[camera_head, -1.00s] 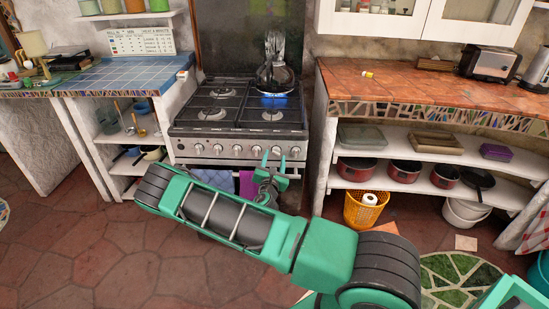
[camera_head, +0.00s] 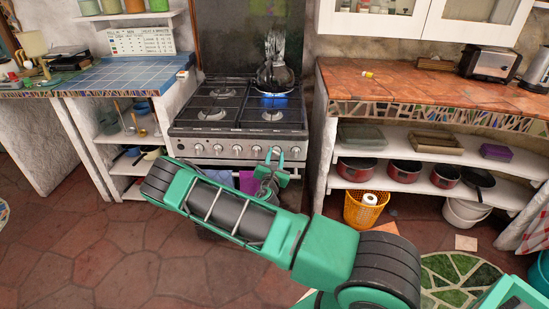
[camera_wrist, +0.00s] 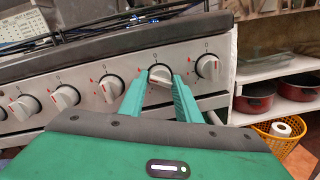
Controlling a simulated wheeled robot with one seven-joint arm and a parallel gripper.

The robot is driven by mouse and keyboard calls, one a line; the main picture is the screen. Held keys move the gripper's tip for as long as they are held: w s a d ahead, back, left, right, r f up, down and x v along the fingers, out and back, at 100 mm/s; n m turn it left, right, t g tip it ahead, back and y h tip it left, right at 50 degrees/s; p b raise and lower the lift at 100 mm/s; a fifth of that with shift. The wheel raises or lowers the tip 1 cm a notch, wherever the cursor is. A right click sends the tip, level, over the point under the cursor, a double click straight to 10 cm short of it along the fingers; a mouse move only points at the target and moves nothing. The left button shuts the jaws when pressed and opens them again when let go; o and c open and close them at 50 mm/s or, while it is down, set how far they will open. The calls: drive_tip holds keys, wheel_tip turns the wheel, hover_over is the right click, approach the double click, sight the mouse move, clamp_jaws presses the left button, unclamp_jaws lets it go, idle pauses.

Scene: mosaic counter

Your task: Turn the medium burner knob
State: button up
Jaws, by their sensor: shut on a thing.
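The stove (camera_head: 240,110) stands between two counters, with a row of several white knobs along its silver front panel (camera_wrist: 85,85). My gripper (camera_head: 275,154) is at the right part of this row. In the wrist view my gripper (camera_wrist: 160,85) is shut on the second knob from the right (camera_wrist: 160,74), with one green finger on each side of it. The rightmost knob (camera_wrist: 208,66) is free, just right of my fingers. Another free knob (camera_wrist: 110,88) is left of them. I cannot tell from any label which knob is the medium burner's.
A purple cloth (camera_head: 249,182) hangs on the oven front below my gripper. The shelved counter (camera_head: 330,150) is close on the right, with an orange basket (camera_head: 362,212) below.

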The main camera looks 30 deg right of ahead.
drive_tip(key=shift+w+a+m, duration=0.1)
drive_tip(key=shift+m, duration=0.2)
drive_tip(key=m, duration=0.4)
drive_tip(key=shift+r+m, duration=0.15)
drive_tip(key=shift+m, duration=0.15)
drive_tip(key=m, duration=0.6)
drive_tip(key=shift+y, duration=0.4)
drive_tip(key=o, duration=1)
